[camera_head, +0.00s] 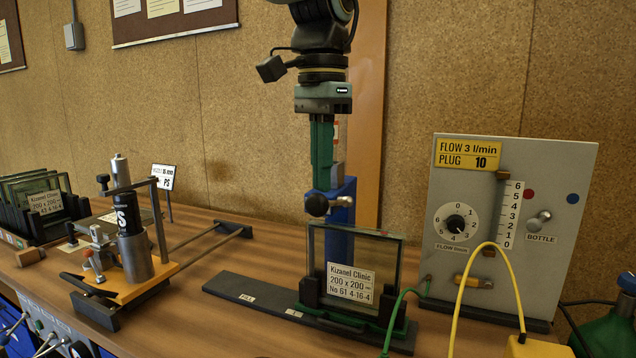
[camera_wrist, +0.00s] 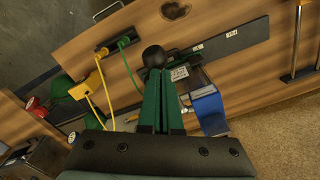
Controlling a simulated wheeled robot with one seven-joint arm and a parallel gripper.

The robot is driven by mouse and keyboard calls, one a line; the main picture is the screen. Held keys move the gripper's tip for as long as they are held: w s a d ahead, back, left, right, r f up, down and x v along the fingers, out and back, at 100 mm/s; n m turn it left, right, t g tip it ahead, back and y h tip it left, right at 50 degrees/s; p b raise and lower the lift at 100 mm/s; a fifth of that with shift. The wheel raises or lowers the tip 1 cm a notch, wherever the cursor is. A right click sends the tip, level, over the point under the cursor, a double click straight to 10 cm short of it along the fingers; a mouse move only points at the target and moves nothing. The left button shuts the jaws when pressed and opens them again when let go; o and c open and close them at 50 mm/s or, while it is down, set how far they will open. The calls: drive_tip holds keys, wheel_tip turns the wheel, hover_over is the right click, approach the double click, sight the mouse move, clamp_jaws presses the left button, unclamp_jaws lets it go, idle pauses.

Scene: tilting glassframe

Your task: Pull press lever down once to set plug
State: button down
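The press is a blue column (camera_head: 343,228) behind a framed glass pane (camera_head: 385,262) labelled "Kizanel Clinic". Its lever ends in a black ball knob (camera_head: 317,205), with a short metal rod (camera_head: 342,201) beside it. My gripper (camera_head: 321,188) points down from above, its green fingertips just over the knob. In the wrist view, the fingers (camera_wrist: 162,74) look closed together with nothing between them, and the black knob (camera_wrist: 154,56) lies just beyond the tips. Whether the tips touch the knob is unclear. The plug is not distinguishable.
A dark rail (camera_head: 250,295) runs left from the pane's base. A grey flow panel (camera_head: 515,215) with dial and scale stands at right, with yellow (camera_head: 470,272) and green (camera_head: 395,305) hoses in front. An orange-based fixture (camera_head: 130,285) and a glass rack (camera_head: 40,232) stand at left.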

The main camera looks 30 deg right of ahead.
drive_tip(key=shift+f+b, duration=0.9)
drive_tip(key=shift+f, duration=0.8)
drive_tip(key=shift+r, duration=0.15)
wheel_tip(320, 180, up, 10)
drive_tip(key=p, duration=0.9)
